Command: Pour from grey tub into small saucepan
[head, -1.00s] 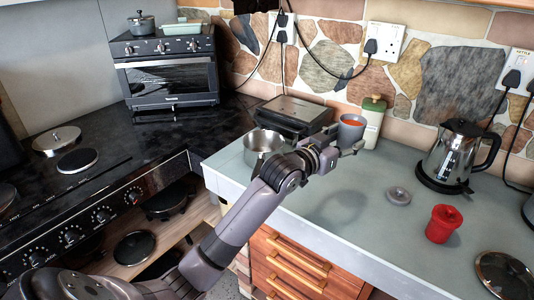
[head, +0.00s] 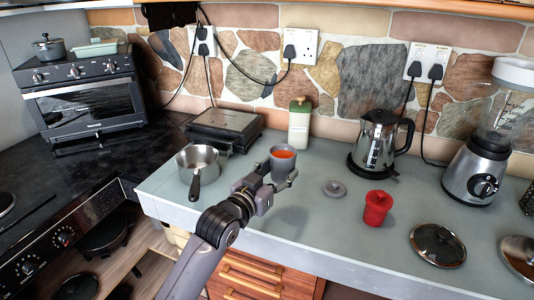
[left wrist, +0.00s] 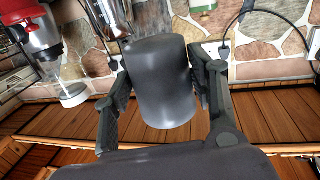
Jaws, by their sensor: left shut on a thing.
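The grey tub (head: 283,164) is upright with orange-red contents showing at its top. My left gripper (head: 276,182) is shut on it, with a finger on either side; the left wrist view shows the tub's smooth dark side (left wrist: 162,85) between the fingers (left wrist: 165,95). The tub seems to be held above the counter, to the right of the saucepan and apart from it. The small metal saucepan (head: 184,163) stands on the counter with its dark handle toward the front. Its inside looks empty. My right gripper is not in view.
A dark grill (head: 225,130) stands behind the saucepan, and a green-capped bottle (head: 299,127) behind the tub.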

